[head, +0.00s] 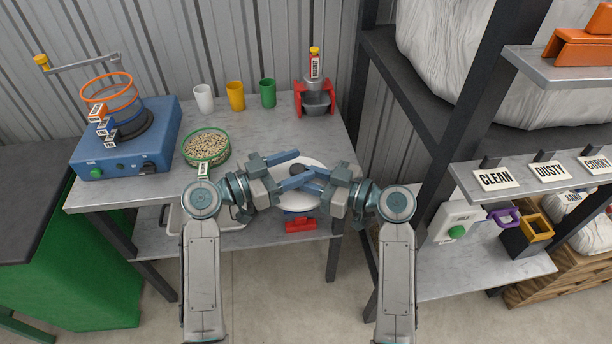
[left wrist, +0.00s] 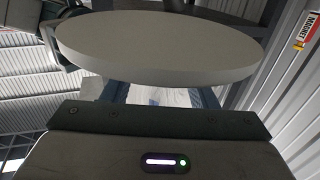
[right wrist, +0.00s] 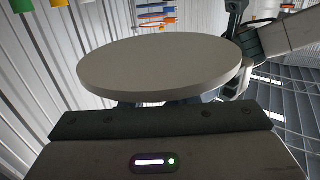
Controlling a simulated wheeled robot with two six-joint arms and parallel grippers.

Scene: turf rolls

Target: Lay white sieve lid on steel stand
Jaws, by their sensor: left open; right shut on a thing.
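The white sieve lid (head: 297,202) is a round pale disc with a dark knob (head: 297,168), held level in front of the table's near edge. My right gripper (head: 312,179) is shut at the knob and holds the lid. My left gripper (head: 300,165) is open beside the knob, its fingers crossing close to the right one's. The lid's pale underside fills much of the left wrist view (left wrist: 160,45) and the right wrist view (right wrist: 160,65). I cannot make out the steel stand for certain; the lid and my arms hide part of the table front and lower shelf.
A red object (head: 300,226) is low behind the lid. A rack with labelled shelves (head: 470,182) stands at right.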

